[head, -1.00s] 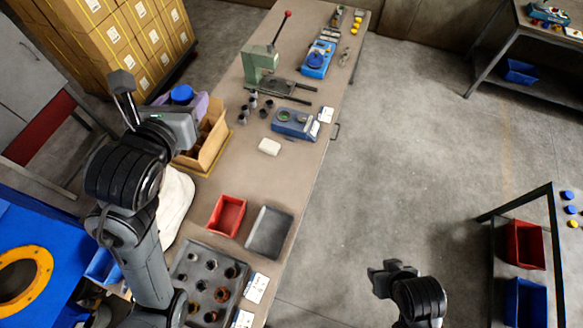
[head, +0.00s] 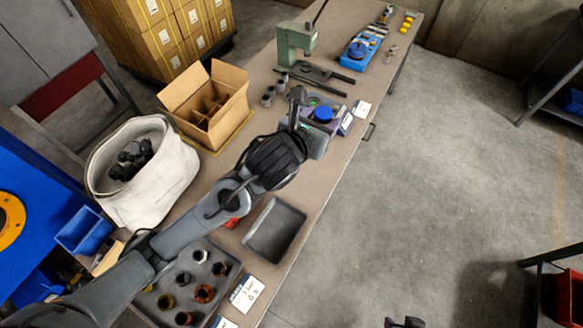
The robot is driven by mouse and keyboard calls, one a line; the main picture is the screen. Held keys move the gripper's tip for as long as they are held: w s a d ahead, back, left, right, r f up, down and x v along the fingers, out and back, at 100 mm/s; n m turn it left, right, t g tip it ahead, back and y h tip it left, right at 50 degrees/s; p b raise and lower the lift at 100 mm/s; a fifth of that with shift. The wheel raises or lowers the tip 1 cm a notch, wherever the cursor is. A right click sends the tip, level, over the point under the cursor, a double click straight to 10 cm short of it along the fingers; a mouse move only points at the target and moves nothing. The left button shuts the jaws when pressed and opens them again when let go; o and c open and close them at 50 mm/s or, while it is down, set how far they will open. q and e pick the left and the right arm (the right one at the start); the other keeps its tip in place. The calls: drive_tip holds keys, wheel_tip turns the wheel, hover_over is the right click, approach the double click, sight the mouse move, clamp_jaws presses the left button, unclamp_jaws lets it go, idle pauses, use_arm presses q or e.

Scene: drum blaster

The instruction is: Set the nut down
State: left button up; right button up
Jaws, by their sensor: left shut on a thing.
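My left gripper (head: 324,124) reaches across the bench and is shut on a blue round piece (head: 323,114), which I take to be the nut. A purple part shows just beside and below it. The piece is over or close to the small blue fixture with a green-edged ring (head: 313,100). My wrist hides much of that fixture, and I cannot tell whether the piece touches it. My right gripper (head: 404,322) shows only as a dark tip at the bottom edge. I cannot tell its state.
The green press (head: 294,42) and a second blue fixture (head: 358,50) stand farther along the bench. An open cardboard box (head: 208,105) is left of my wrist. A black tray (head: 274,230) and a grey tray of sockets (head: 225,257) lie nearer. My forearm mostly covers the red bin.

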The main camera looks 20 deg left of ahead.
use_arm(q)
wheel_tip(320, 180, down, 17)
drive_tip(key=w+d+b, duration=0.2)
drive_tip(key=b, duration=2.1)
hover_over(301, 177)
wheel_tip(301, 177, down, 27)
drive_tip(key=shift+f+b, duration=0.5)
drive_tip(key=shift+f, duration=1.45)
drive_tip(key=shift+f, duration=0.1)
drive_tip(key=o, duration=1.2)
drive_tip(key=shift+f, duration=0.1)
